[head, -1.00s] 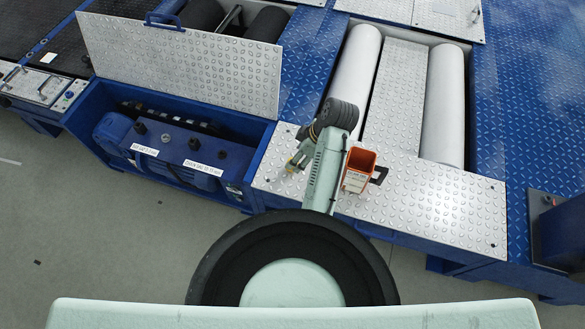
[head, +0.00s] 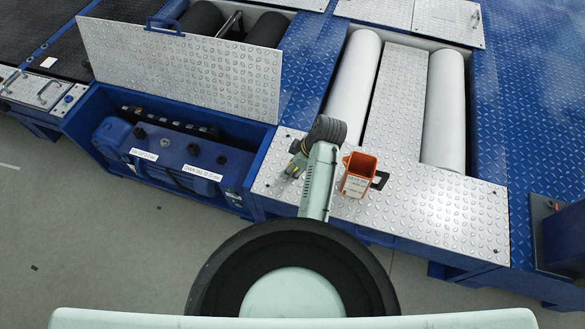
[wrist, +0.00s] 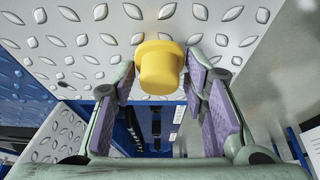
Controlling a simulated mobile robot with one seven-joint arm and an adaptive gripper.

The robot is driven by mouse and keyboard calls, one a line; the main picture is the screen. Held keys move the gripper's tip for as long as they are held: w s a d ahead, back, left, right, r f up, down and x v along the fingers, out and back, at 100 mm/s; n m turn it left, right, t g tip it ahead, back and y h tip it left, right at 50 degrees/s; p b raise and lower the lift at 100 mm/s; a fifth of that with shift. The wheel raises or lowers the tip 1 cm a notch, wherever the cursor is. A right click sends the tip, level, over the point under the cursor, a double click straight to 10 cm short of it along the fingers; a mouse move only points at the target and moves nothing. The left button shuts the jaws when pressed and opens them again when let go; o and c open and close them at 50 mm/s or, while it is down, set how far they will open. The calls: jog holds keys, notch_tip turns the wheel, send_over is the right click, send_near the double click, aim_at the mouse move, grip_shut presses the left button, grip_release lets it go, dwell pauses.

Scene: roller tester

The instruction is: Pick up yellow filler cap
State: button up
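The yellow filler cap (wrist: 160,68) is in the upper middle of the wrist view, with the silver tread plate behind it. It has a wider rim at the far end and a round, flat near end. My gripper (wrist: 160,85) has its purple-padded fingers spread on both sides of the cap. Thin gaps seem to show beside the cap; firm contact is not visible. In the head view my gripper (head: 296,165) is low over the silver tread plate (head: 430,205). I cannot make out the cap there.
An orange container (head: 358,175) with a dark handle stands on the plate close to the right of my arm. An open blue bay with a blue unit (head: 170,155) lies to the left, under a raised tread-plate lid (head: 185,62). White rollers (head: 445,110) lie behind.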

jog(key=c, duration=0.5)
jog(key=shift+r, duration=0.15)
jog(key=shift+r, duration=0.3)
jog(key=r, duration=0.2)
jog(key=shift+s+a+r, duration=0.1)
jog(key=shift+s+r, duration=0.15)
jog(key=shift+r, duration=0.05)
jog(key=s+a, duration=0.2)
jog(key=s, duration=0.2)
jog(key=s+a+r+b, duration=0.1)
jog(key=s+a, duration=0.1)
jog(key=s, duration=0.3)
jog(key=s+a, duration=0.2)
jog(key=s, duration=0.3)
jog(key=shift+s+r, duration=0.1)
jog(key=shift+r, duration=0.15)
